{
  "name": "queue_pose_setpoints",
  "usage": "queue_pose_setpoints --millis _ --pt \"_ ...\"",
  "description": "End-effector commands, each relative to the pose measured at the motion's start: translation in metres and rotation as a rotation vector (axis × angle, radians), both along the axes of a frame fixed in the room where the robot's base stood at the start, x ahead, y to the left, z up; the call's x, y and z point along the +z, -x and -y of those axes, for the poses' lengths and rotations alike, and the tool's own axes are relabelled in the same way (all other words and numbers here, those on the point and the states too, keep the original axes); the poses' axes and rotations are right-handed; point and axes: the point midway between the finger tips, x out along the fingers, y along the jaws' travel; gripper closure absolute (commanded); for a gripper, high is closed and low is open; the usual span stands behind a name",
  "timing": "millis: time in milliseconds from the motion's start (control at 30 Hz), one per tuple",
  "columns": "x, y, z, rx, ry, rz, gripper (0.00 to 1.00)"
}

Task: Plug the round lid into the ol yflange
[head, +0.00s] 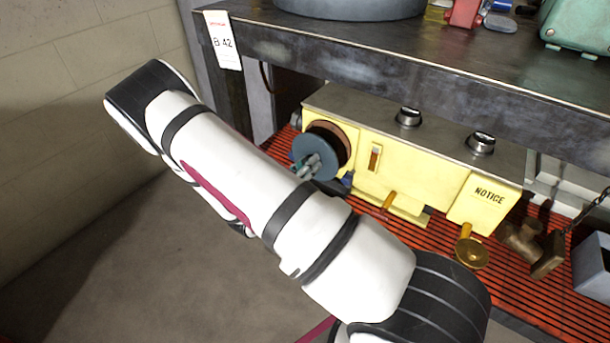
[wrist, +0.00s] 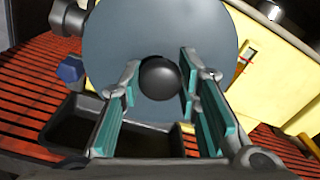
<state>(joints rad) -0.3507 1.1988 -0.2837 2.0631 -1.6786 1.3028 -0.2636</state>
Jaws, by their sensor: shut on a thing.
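The round lid (head: 311,146) is a grey-blue disc with a dark ball knob (wrist: 159,78) at its centre. It fills the top middle of the wrist view (wrist: 125,40). My gripper (head: 308,168) is shut on the knob, with one teal-padded finger on each side of it in the wrist view (wrist: 160,84).
The motor sits on a red slatted shelf (head: 375,212) under a dark worktop (head: 400,55). A blue hexagonal piece (wrist: 70,68) and a dark tray (wrist: 60,128) lie near the lid. A brass disc (head: 471,253) and brown fittings (head: 522,240) are at right. The floor at left is clear.

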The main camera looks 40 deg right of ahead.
Motion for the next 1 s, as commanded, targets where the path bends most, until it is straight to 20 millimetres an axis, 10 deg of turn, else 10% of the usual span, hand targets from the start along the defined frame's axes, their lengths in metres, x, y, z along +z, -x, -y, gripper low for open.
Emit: queue_pose_setpoints --millis 1000 --pt "-0.005 -0.016 0.031 0.026 0.016 0.009 0.95"
